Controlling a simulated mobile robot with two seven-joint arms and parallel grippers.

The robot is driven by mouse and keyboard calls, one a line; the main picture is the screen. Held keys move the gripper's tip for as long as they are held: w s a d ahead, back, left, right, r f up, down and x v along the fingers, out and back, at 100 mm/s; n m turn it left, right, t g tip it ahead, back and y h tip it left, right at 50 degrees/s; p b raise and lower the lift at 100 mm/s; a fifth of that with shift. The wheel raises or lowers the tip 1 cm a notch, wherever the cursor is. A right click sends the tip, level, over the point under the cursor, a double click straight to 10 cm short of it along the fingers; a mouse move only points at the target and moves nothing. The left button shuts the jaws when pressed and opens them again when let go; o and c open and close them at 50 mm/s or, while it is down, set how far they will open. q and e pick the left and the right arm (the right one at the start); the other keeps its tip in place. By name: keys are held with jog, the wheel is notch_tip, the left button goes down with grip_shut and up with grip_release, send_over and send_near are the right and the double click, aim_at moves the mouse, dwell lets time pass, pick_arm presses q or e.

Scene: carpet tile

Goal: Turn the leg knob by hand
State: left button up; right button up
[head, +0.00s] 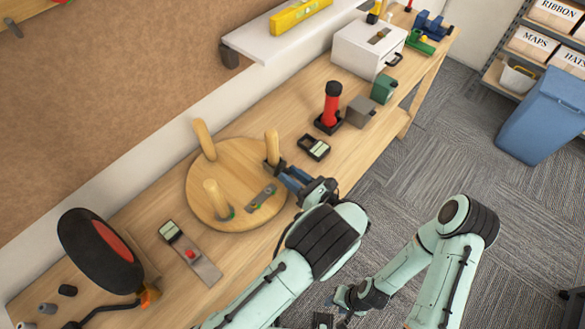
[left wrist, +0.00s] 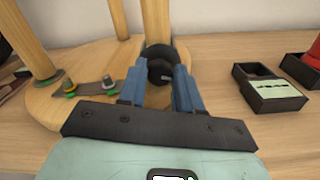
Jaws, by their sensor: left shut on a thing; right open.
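A round wooden stool top (head: 235,160) lies upside down on the bench with its legs pointing up; it also shows in the left wrist view (left wrist: 42,108). A black knob (left wrist: 160,64) is at the foot of the leg (head: 271,145) nearest my left gripper. My left gripper (head: 282,171) reaches in from the right with its blue fingers shut on the knob, which hides part of the leg's base. In the left wrist view the fingers (left wrist: 160,80) are on either side of the knob. My right gripper (head: 348,299) is open and empty, low over the floor beside the bench.
A metal plate with coloured parts (head: 261,198) lies on the stool top. A small black box with a light label (head: 313,147) and a red-handled tool (head: 332,104) stand to the right. A gauge strip (head: 192,252) and a black-and-red disc (head: 100,250) are at left.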

pick_arm(q)
jog(key=shift+w+r, duration=0.1)
jog(key=o, duration=1)
jog(key=shift+o, duration=0.2)
jog(key=shift+s+d, duration=0.1)
jog(key=shift+s, duration=0.1)
